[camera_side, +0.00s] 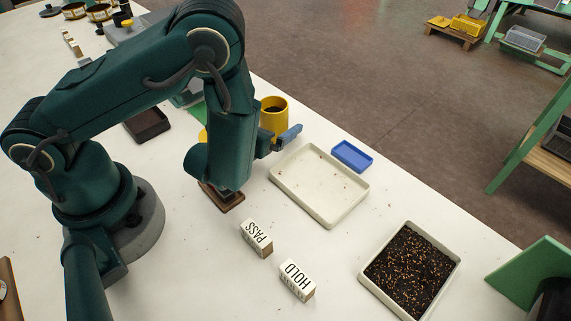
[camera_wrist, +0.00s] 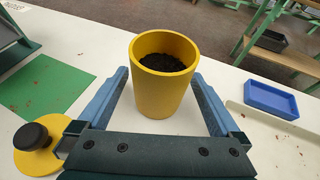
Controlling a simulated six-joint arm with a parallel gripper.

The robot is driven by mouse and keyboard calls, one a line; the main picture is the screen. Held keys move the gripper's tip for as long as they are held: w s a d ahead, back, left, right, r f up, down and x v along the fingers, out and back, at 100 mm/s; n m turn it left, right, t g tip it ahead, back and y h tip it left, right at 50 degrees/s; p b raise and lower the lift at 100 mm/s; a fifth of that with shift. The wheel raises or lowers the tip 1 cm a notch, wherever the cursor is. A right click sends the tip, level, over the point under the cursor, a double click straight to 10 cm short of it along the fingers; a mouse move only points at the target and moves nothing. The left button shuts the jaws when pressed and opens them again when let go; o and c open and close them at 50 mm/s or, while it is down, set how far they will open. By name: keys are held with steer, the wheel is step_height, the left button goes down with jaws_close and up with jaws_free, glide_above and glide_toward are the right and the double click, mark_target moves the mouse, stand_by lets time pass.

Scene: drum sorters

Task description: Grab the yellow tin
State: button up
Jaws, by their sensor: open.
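The yellow tin (camera_wrist: 160,95) stands upright on the white table, open at the top, with dark grains inside. In the wrist view it sits between the two blue fingers of my gripper (camera_wrist: 160,92), with a gap visible on the right side. My gripper is open and not closed on the tin. In the side view the yellow tin (camera_side: 273,120) is partly hidden behind my gripper (camera_side: 288,138), and only one finger shows clearly there. A yellow disc lid with a black knob (camera_wrist: 36,148) lies on the table to the left of the tin.
A cream tray (camera_side: 318,187) and a small blue tray (camera_side: 352,156) lie right of the tin. A tray of dark grains (camera_side: 411,268) is nearer. PASS (camera_side: 256,238) and HOLD (camera_side: 297,280) blocks stand in front. A green mat (camera_wrist: 46,88) lies left in the wrist view.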

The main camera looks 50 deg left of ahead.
steer(key=shift+w+a+f, duration=0.1)
steer(key=shift+w+a, duration=0.05)
steer(key=shift+w, duration=0.15)
steer(key=c, duration=1.4)
steer(key=shift+r, duration=0.2)
steer(key=shift+r, duration=4.6)
